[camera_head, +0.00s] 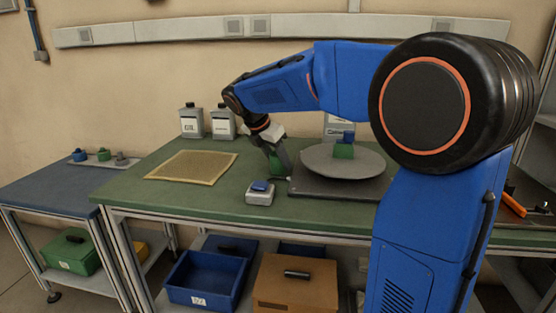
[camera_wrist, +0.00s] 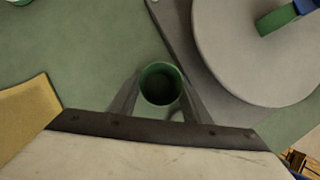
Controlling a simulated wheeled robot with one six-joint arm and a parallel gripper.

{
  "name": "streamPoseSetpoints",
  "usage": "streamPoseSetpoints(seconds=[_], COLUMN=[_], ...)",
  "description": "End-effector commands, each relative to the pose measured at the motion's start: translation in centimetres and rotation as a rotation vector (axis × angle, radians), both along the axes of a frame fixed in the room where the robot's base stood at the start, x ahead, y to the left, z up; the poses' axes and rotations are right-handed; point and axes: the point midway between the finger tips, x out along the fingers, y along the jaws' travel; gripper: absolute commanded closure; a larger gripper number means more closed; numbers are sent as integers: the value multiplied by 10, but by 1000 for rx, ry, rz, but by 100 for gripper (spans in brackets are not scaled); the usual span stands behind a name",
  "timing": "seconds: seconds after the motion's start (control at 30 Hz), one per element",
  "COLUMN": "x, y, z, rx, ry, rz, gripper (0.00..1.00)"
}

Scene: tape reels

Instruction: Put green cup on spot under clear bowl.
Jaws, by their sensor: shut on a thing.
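The green cup (camera_wrist: 161,86) is between the two fingers of my gripper (camera_wrist: 158,98) in the wrist view, its open top facing the camera. In the head view my gripper (camera_head: 279,162) is over the green table, just left of the grey round plate, with the green cup (camera_head: 276,168) low between its fingers. I cannot tell whether the cup touches the table. I cannot make out a clear bowl or a marked spot under one in either view.
The grey round plate (camera_head: 318,162) carries a green block (camera_head: 343,152) with a blue piece on top. A small box with a blue top (camera_head: 260,191) stands in front of my gripper. A tan mat (camera_head: 192,168) lies left. Two labelled containers (camera_head: 191,121) stand behind.

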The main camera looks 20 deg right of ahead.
Motion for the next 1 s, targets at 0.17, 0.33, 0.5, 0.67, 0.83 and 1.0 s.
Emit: streamPoseSetpoints(seconds=[0.17,0.33,0.5,0.67,0.83,1.0], x=[0,0,0,0,-2,-8], y=[0,0,0,0,8,23], z=[0,-2,-2,0,15,43], rx=[0,0,0,0,1,1], ry=[0,0,0,-1,-2,-3], rz=[0,0,0,0,1,2], gripper=[78,48,48,48,48,48])
